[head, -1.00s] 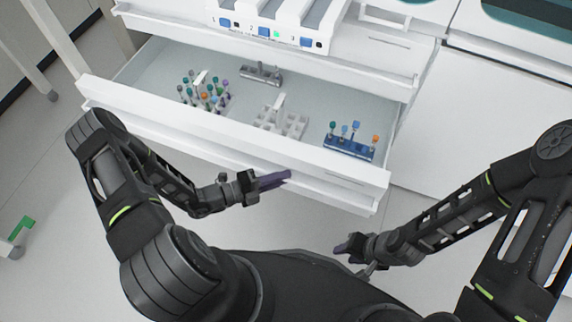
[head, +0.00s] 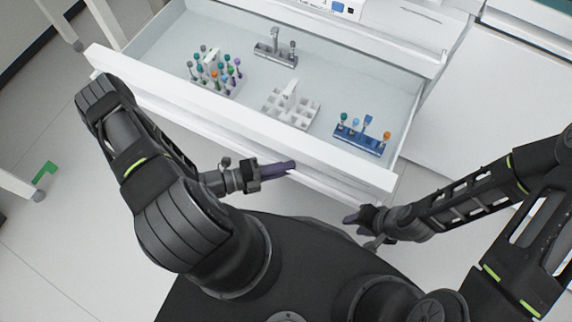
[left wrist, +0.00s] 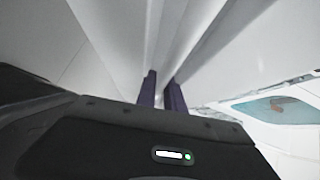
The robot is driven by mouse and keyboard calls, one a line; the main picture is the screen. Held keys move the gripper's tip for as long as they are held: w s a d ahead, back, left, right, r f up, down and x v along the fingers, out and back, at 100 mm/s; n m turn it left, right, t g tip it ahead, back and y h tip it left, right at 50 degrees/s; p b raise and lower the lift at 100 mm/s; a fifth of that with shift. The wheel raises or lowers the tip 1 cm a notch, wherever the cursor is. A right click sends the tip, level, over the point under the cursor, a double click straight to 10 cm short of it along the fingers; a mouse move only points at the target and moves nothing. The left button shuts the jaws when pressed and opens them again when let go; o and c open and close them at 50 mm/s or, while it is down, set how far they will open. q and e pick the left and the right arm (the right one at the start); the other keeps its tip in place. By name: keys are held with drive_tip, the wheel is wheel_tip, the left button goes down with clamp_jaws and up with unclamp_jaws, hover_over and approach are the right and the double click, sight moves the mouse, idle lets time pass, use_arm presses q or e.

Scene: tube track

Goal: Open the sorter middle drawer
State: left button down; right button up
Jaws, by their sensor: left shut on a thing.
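The sorter middle drawer (head: 330,157) stands well pulled out, a white drawer with a pale inside. My left gripper (head: 285,167) is at the drawer's front, shut on its handle edge; the handle itself is mostly hidden under the front panel. In the left wrist view, the two purple fingers (left wrist: 162,92) reach up to a white strip of the drawer front. My right gripper (head: 352,217) is to the right, below the drawer front and apart from it; whether it is open or shut is unclear.
In the drawer are a white rack of coloured tubes (head: 215,78), a grey rack (head: 276,54), a white empty-looking rack (head: 291,107) and a blue rack with several tubes (head: 358,137). White table legs stand at left. Floor shows left of the drawer.

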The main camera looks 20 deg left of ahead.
use_arm(q)
drive_tip(key=shift+a, duration=0.1)
drive_tip(key=c, duration=1.7)
unclamp_jaws()
drive_tip(key=v, duration=0.7)
drive_tip(key=shift+s+a, duration=0.2)
drive_tip(key=shift+a, duration=0.1)
